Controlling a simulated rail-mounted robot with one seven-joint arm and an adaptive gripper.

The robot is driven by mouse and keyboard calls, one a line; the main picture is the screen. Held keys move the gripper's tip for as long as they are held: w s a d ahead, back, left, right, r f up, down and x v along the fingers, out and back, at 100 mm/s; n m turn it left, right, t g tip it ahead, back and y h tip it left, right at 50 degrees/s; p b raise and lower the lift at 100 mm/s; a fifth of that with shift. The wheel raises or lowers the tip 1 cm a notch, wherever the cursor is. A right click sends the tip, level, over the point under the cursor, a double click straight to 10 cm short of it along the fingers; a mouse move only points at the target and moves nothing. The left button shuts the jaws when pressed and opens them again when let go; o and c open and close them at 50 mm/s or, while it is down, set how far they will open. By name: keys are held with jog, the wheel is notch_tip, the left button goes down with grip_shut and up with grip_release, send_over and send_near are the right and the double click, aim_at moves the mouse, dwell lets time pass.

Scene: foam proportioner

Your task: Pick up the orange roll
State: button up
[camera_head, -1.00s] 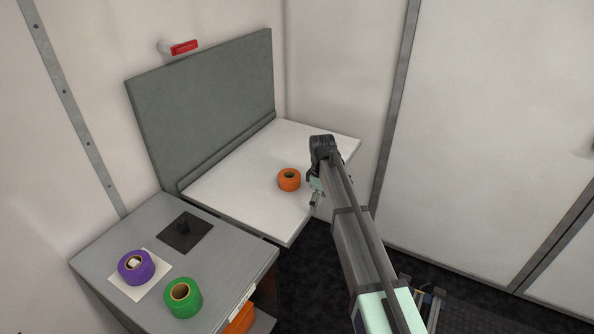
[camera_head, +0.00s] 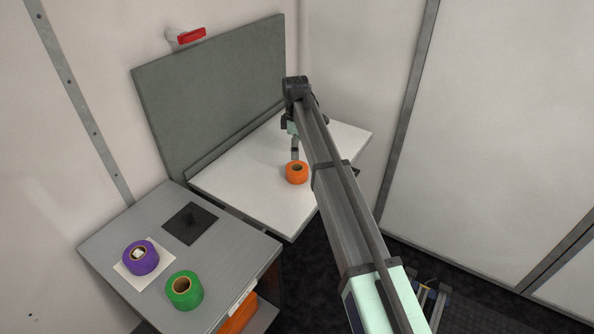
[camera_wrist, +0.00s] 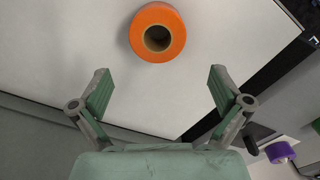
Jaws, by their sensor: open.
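My gripper (camera_head: 294,152) hangs over the table just behind the roll in the head view. In the wrist view my gripper (camera_wrist: 160,80) is open and empty, with its two green-padded fingers wide apart. A gap shows between the fingers and the roll.
The white table (camera_head: 240,185) is otherwise clear, backed by a grey upright panel (camera_head: 215,100). A grey cabinet (camera_head: 225,255) at lower left holds a purple roll (camera_head: 141,258) on a white square, a green roll (camera_head: 184,291) and a dark plate with a peg (camera_head: 190,223).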

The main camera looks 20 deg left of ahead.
send_over(297, 168)
jog(key=s, duration=0.2)
jog(key=f, duration=0.4)
jog(key=shift+s+d+f+p, duration=0.15)
jog(key=shift+d+p, duration=0.1)
jog(key=shift+p, duration=0.15)
jog(key=shift+w+d+f+p, duration=0.15)
jog(key=shift+f+p, duration=0.95)
jog(key=shift+f, duration=1.45)
jog(key=c, duration=1.1)
